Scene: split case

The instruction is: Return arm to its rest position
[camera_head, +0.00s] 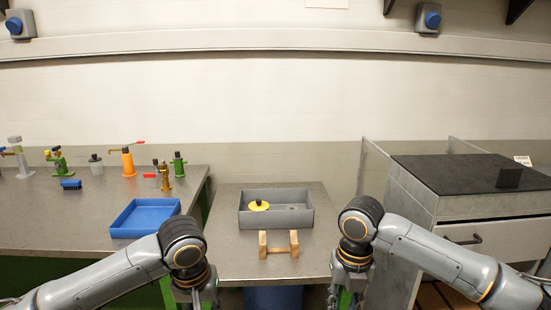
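My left arm comes in from the lower left, and its gripper (197,296) hangs down at the front edge of the tables, near the bottom of the view. My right arm comes in from the right, and its gripper (344,297) hangs down at the right front of the middle table. The fingertips of both grippers are cut off or too unclear to tell open from shut. No object shows in either gripper.
A grey case (275,225) with a yellow round part (259,205) stands on the middle table (315,250). A wooden stand (278,246) is in front of it. A blue tray (145,232) and several valves are on the left table. A drawer cabinet (470,206) stands right.

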